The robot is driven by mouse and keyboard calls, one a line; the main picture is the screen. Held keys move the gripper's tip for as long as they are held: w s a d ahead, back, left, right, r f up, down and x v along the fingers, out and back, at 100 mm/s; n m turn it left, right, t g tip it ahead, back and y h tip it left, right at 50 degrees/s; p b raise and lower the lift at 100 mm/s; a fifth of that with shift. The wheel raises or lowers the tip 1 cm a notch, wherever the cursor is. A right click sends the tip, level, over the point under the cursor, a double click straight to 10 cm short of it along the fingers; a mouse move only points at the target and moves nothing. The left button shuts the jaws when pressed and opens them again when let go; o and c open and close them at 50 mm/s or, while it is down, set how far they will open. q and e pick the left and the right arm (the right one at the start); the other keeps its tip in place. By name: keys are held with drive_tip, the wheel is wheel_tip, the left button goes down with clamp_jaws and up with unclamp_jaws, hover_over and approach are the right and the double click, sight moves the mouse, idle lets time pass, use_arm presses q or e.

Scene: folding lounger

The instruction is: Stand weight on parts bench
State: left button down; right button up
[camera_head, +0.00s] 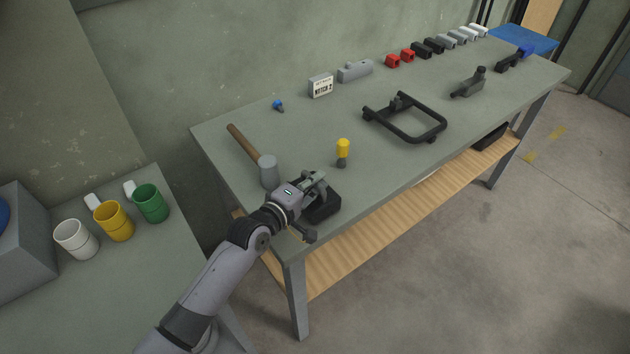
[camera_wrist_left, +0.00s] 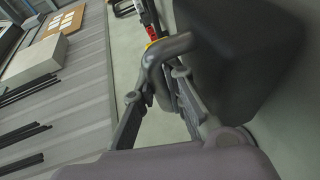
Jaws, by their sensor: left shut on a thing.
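The weight is a dark block (camera_head: 322,208) at the near left corner of the parts bench (camera_head: 385,162). My left gripper (camera_head: 313,184) is over it and shut on its handle. In the left wrist view, the gripper fingers (camera_wrist_left: 158,98) close around the curved grey handle, with the dark block (camera_wrist_left: 235,62) beside them. The gripper and arm hide part of the weight. I cannot tell whether its base touches the bench top. My right gripper is not in view.
A mallet (camera_head: 267,170) lies close left of the weight, and a yellow-topped piece (camera_head: 343,148) stands just behind it. A black tubular frame (camera_head: 420,138) lies mid-bench. Several small blocks line the back. Mugs (camera_head: 113,222) stand on the left table. Bare bench top lies right of the weight.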

use_arm(q)
drive_tip(key=shift+f+b, duration=0.25)
drive_tip(key=shift+b, duration=0.1)
idle(0.3)
drive_tip(key=c, duration=1.6)
unclamp_jaws()
drive_tip(key=shift+o, duration=0.2)
drive_tip(key=shift+s+f, duration=0.15)
drive_tip(key=shift+f, duration=0.25)
drive_tip(key=v, duration=1.2)
drive_tip(key=shift+r, duration=0.35)
